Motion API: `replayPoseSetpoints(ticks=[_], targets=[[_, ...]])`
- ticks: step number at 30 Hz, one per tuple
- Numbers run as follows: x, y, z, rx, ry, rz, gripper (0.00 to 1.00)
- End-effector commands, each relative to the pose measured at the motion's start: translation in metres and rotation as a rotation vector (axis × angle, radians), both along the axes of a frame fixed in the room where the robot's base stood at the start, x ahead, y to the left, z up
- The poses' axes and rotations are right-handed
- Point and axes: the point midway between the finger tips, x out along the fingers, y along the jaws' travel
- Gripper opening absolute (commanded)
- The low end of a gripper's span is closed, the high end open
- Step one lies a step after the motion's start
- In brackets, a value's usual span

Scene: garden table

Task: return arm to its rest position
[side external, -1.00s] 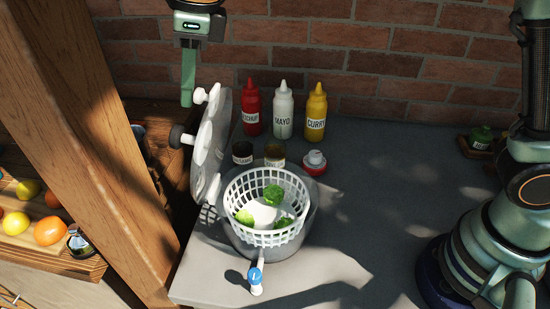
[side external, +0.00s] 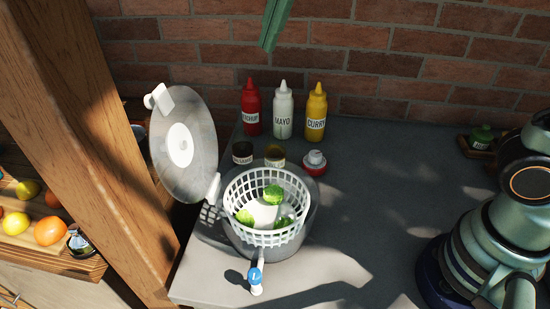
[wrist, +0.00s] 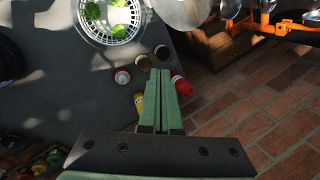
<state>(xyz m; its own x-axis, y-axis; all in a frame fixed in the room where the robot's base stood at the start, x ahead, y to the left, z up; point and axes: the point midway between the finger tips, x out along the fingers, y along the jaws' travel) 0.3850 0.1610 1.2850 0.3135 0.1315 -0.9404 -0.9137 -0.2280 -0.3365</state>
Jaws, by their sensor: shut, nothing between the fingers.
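My gripper (side external: 274,25) shows only as green fingers at the top edge of the side view, high above the sauce bottles. It is shut and empty. In the wrist view the two green fingers (wrist: 161,92) lie together. The white salad spinner basket (side external: 262,232) holds several pieces of green vegetable (side external: 273,195) and sits in a clear bowl on the grey table (side external: 400,200). The spinner's clear round lid (side external: 183,145) stands tilted open at the bowl's left side. My gripper is apart from all of these.
Red (side external: 251,107), white (side external: 283,110) and yellow (side external: 316,112) bottles stand near the brick wall (side external: 400,55). Small jars (side external: 243,153) and a red-white container (side external: 314,162) are in front. A wooden post (side external: 85,150) rises at left. The table's right middle is clear.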

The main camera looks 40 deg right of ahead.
Motion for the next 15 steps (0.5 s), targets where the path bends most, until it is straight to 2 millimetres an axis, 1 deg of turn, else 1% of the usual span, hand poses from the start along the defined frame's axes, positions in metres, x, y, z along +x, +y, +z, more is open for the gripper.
replayPoseSetpoints(ticks=[1, 3, 8, 12, 15], targets=[[-0.006, -0.017, -0.003, -0.031, -0.025, 0.070, 0.00], [-0.013, -0.035, -0.009, -0.079, -0.057, 0.183, 0.00], [-0.032, -0.074, -0.026, -0.203, -0.125, 0.438, 0.00], [-0.051, -0.105, -0.046, -0.322, -0.174, 0.657, 0.00], [-0.066, -0.125, -0.061, -0.411, -0.200, 0.812, 0.00]])
